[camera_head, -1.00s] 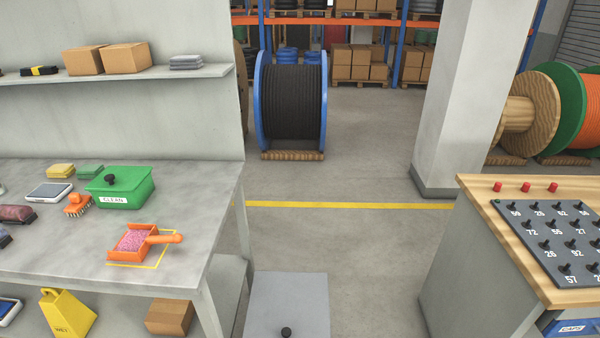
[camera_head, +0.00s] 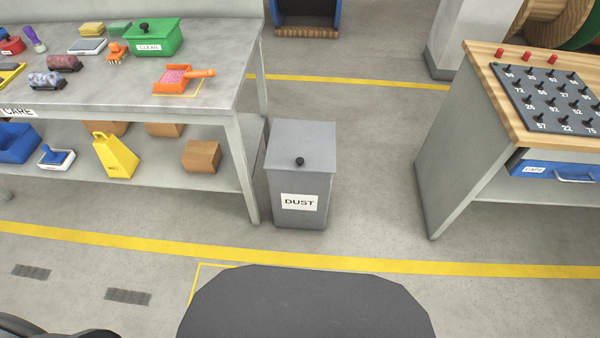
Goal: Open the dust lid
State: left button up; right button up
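A grey box-shaped bin (camera_head: 302,180) with a white DUST label stands upright on the floor, just right of the workbench. Its flat grey lid (camera_head: 302,140) lies closed on top. A small black knob (camera_head: 300,161) sits near the lid's front edge. Neither of my grippers shows in the head view.
The workbench (camera_head: 225,60) stands left of the bin, its leg close beside it. An orange dustpan (camera_head: 174,80) with pink bits and a green CLEAN box (camera_head: 153,38) are on it. A wood-topped cabinet (camera_head: 470,110) stands right. Floor in front of the bin is clear.

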aim_at(294, 145)
jog(key=z, duration=0.6)
jog(key=i, duration=0.8)
jog(key=u, duration=0.15)
